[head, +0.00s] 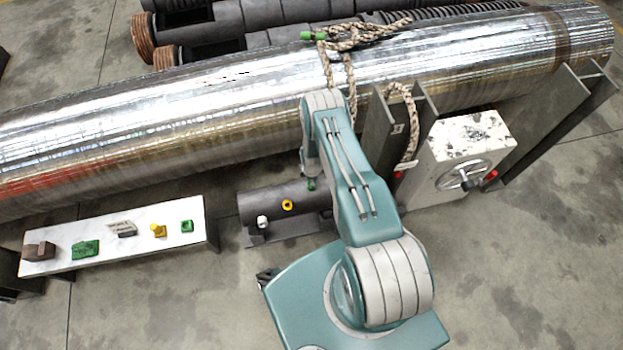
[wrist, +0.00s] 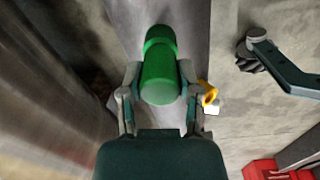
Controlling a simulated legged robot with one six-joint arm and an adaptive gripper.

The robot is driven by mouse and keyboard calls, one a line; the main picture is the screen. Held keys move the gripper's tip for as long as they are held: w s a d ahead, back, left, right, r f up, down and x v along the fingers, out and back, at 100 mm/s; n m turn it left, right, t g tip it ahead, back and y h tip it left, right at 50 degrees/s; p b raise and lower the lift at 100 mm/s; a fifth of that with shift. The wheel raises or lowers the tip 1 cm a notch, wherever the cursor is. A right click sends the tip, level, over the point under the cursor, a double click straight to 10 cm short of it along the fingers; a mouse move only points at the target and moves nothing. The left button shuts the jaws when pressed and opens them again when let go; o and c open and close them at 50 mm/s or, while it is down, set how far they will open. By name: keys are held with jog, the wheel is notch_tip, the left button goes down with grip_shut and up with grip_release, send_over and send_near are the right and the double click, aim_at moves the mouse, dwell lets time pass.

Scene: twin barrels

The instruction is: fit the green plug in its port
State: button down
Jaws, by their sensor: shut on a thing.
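In the wrist view the green plug (wrist: 160,67) is a green cylinder between the two fingers of my gripper (wrist: 158,85), which is shut on it. Its rounded near end faces the camera, and its far end lies over the dark grey barrel (wrist: 184,22). In the head view a small bit of green (head: 311,184) shows at the right end of the low dark barrel (head: 262,204), below my arm. My arm hides most of the gripper there. I cannot see the green port, nor tell whether the plug is in it or above it.
The barrel also bears a yellow ring (head: 287,205) and a white fitting (head: 262,222). A large shiny pipe (head: 200,115) runs behind, with a rope (head: 350,38) over it. A white bench (head: 60,264) with small parts stands left, a valve box (head: 468,140) right. Floor in front is clear.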

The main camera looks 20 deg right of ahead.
jog(key=shift+f, duration=0.45)
jog(key=shift+c, duration=1.1)
grip_release()
notch_tip(320, 180, up, 12)
jog(key=shift+s+f, duration=0.1)
jog(key=shift+s, duration=0.05)
